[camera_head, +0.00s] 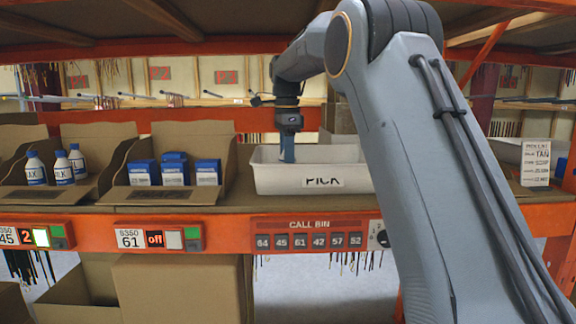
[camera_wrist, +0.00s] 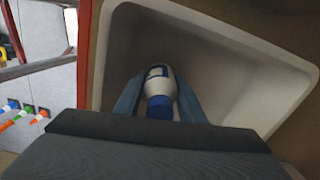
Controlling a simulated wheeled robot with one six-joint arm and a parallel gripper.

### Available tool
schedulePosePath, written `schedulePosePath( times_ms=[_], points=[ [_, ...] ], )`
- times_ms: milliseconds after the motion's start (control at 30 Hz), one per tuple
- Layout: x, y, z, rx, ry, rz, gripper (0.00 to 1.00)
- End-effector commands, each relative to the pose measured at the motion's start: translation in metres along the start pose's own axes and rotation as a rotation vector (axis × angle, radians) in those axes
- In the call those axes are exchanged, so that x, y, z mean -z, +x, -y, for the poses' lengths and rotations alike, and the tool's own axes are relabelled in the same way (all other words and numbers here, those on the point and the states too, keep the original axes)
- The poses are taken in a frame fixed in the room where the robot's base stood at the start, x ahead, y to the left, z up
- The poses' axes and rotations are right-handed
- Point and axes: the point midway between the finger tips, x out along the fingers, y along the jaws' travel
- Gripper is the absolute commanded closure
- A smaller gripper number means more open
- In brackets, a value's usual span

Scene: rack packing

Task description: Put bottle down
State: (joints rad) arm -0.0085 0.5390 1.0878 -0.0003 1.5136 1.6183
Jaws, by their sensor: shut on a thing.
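In the wrist view, a white bottle (camera_wrist: 158,84) with a blue cap lies between the two blue fingers of my gripper (camera_wrist: 158,100). The fingers are shut on it, and the cap end points toward the camera. The bottle is over or inside the white bin (camera_wrist: 118,45); I cannot tell if it touches the floor of it. In the head view, my gripper (camera_head: 288,158) reaches down into the white bin (camera_head: 275,180) labelled PICK, near its left half. The bottle is hidden behind the bin's front wall there.
Left of the bin, one cardboard box holds several blue and white cartons (camera_head: 174,170). Another holds white bottles with blue caps (camera_head: 62,168). A sign card (camera_head: 535,162) stands at the right. An orange shelf beam (camera_head: 300,47) runs above the bin.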

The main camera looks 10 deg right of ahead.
Motion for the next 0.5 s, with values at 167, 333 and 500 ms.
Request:
schedulePosePath(
  times_ms=[167, 333, 500],
  points=[
    [-0.0001, 0.0088, -0.0004, 0.001, 0.0, 0.0, 0.88],
    [-0.0001, 0.0091, -0.0001, 0.001, 0.0, 0.0, 0.88],
    [0.0, 0.0118, 0.0, 0.001, 0.0, 0.0, 0.59]
  ],
)
